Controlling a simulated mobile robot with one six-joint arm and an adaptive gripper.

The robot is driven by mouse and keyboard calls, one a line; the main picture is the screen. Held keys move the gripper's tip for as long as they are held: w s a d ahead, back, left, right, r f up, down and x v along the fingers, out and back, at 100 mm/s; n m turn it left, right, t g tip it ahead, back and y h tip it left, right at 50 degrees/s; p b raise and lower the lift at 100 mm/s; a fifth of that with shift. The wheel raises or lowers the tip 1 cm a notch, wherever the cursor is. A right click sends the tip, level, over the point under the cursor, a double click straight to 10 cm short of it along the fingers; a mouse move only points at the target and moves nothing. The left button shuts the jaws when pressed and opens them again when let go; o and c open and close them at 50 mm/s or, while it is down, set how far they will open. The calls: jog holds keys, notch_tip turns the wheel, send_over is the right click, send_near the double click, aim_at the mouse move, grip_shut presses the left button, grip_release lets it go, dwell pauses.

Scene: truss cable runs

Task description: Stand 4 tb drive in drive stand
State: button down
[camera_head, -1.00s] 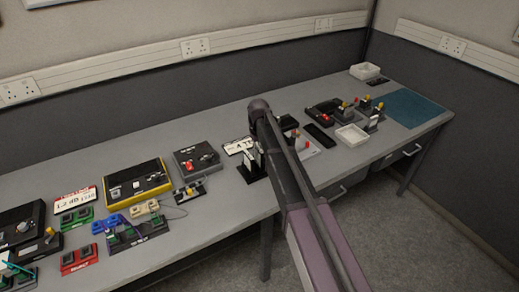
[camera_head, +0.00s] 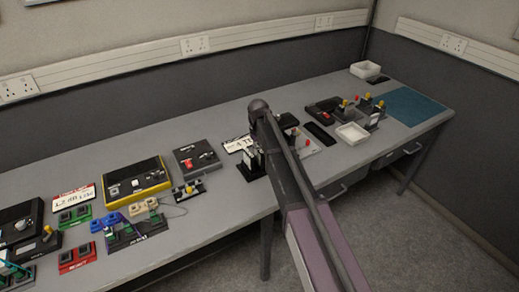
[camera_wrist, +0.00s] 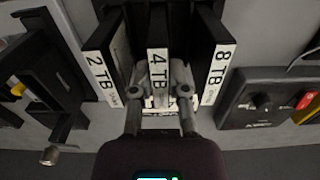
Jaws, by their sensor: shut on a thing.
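In the wrist view the 4 TB drive (camera_wrist: 157,62) is a black slab with a white label, upright between the 2 TB drive (camera_wrist: 101,72) and the 8 TB drive (camera_wrist: 219,68). My gripper (camera_wrist: 168,92) is shut on it, one finger on each side of its lower end. All three drives stand side by side with gaps between them. The drive stand is mostly hidden behind the drives and fingers, so I cannot tell how deep the 4 TB drive sits. In the head view my arm covers much of this spot, beside a black upright piece (camera_head: 250,172).
A black box with a knob and red switch (camera_wrist: 265,101) lies close right of the drives in the wrist view. A black rack (camera_wrist: 42,75) stands at left.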

dwell(0.4)
jog(key=c, duration=0.5)
grip_release()
jog(key=shift+c, duration=0.2)
jog(key=o, duration=0.3)
jog(key=shift+s+r+p, duration=0.1)
jog(key=shift+r+p, duration=3.65)
jog(key=shift+p, duration=0.05)
